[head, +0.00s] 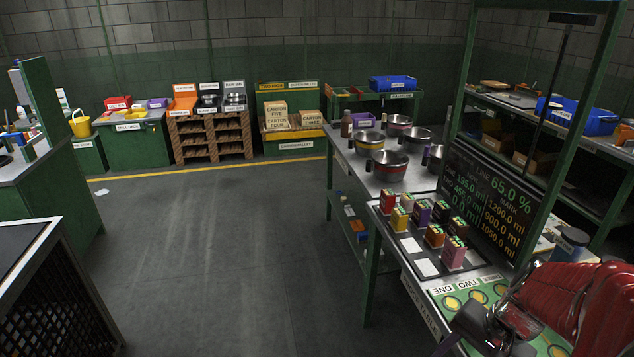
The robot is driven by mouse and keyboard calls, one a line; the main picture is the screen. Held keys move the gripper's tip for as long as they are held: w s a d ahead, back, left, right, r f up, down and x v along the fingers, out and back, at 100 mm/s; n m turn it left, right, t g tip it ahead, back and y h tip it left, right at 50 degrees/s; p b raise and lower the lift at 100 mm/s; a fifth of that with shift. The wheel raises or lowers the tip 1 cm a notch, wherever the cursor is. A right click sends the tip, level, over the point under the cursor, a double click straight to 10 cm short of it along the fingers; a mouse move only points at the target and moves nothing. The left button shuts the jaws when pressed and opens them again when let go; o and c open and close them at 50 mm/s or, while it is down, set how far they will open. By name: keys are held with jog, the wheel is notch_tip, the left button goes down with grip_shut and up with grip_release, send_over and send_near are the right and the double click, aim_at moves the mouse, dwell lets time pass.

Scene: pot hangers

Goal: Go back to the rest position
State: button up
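My red and black arm shows at the bottom right corner, over the near end of the long table (345,190).
Small coloured boxes (435,236) stand mid-table beside a dark readout board (490,205). A green shelf rack (600,160) is at the right. A dark mesh-sided crate (60,300) and a green bench (50,180) stand left. The grey floor (220,260) between is clear.

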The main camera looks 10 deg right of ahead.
jog(key=a+r+n+t+h, duration=0.2)
jog(key=a+r+n+t, duration=0.1)
jog(key=a+r+n, duration=0.7)
jog(key=a+r, duration=0.3)
jog(key=a, duration=0.2)
jog(key=shift+s+a+n+t, duration=0.2)
jog(key=shift+n+t, duration=0.2)
